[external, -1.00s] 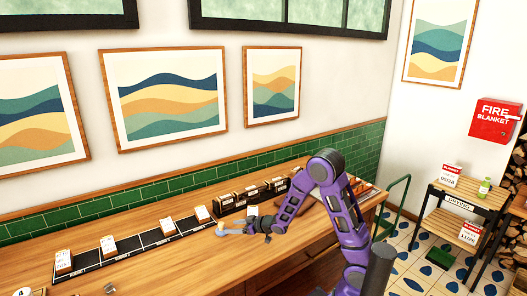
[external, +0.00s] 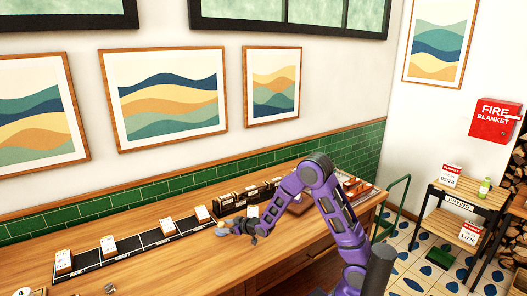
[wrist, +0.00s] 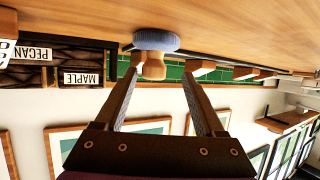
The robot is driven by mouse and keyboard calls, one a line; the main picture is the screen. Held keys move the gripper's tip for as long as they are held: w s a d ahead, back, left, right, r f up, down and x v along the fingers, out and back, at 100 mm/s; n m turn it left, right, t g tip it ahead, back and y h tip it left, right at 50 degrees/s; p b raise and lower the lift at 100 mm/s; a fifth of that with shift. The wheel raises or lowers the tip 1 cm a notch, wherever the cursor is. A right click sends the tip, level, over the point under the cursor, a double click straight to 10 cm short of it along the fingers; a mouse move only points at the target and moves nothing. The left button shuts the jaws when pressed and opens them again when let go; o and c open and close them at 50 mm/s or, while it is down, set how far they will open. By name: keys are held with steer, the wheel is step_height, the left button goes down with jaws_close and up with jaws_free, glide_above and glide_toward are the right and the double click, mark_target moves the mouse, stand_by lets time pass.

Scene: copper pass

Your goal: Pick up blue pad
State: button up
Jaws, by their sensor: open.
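The blue pad (wrist: 155,40) is a round blue disc with a pale wooden knob, upside down in the wrist view, on the wooden counter. In the external view it is a tiny pale shape (external: 222,229) just left of my gripper. My gripper (wrist: 163,70) is open, with its two fingers pointing toward the pad. The knob lies near the fingertips, closer to the left finger in the wrist view. I cannot tell whether that finger touches it. Nothing is held.
A long black rack (external: 155,238) with labelled blocks runs along the counter (external: 190,262) behind the pad. PECAN and MAPLE labels (wrist: 83,78) show in the wrist view. The green-tiled wall stands behind. The front counter is mostly clear.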

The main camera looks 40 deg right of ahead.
steer(key=shift+w+d+x, duration=0.1)
steer(key=shift+d+x, duration=0.05)
steer(key=shift+x, duration=1.3)
steer(key=shift+w+d+x, duration=0.15)
steer(key=shift+x, duration=1.3)
steer(key=shift+r, duration=0.2)
jaws_close()
